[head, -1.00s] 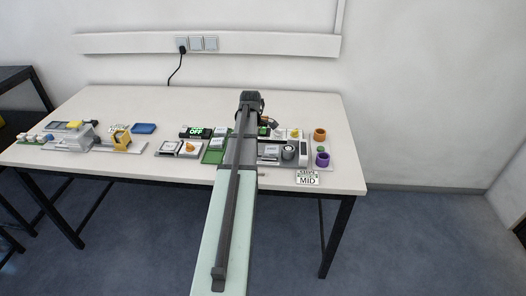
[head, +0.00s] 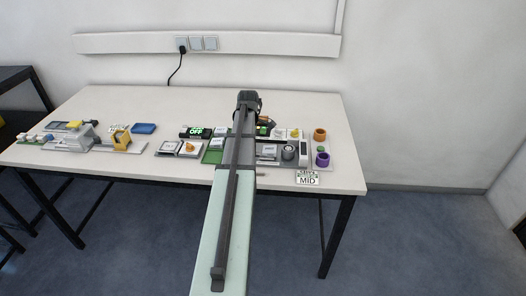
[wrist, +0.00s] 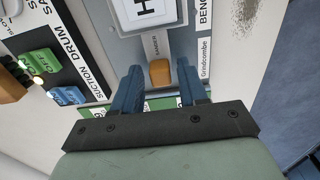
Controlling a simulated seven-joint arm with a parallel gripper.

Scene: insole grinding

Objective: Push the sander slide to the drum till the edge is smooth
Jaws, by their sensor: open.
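In the wrist view my gripper (wrist: 159,68) has two blue fingers, apart and empty. An orange knob (wrist: 160,73) shows between and beyond the fingertips, at the end of a grey strip labelled SANDER (wrist: 154,46); I cannot tell if the fingers touch it. A white plate marked H (wrist: 143,10) lies past the strip. A black panel (wrist: 76,62) to the left reads SUCTION and DRUM. In the head view my arm hides the gripper and part of the middle station. A grey round part (head: 288,152), possibly the drum, stands right of my arm.
A display reading OFF (head: 196,132) stands left of my arm. Green (wrist: 40,62) and blue (wrist: 68,96) switches sit on the panel. An orange cup (head: 320,134), a purple cup (head: 322,159) and a MID card (head: 307,178) lie right. The back of the table (head: 200,104) is clear.

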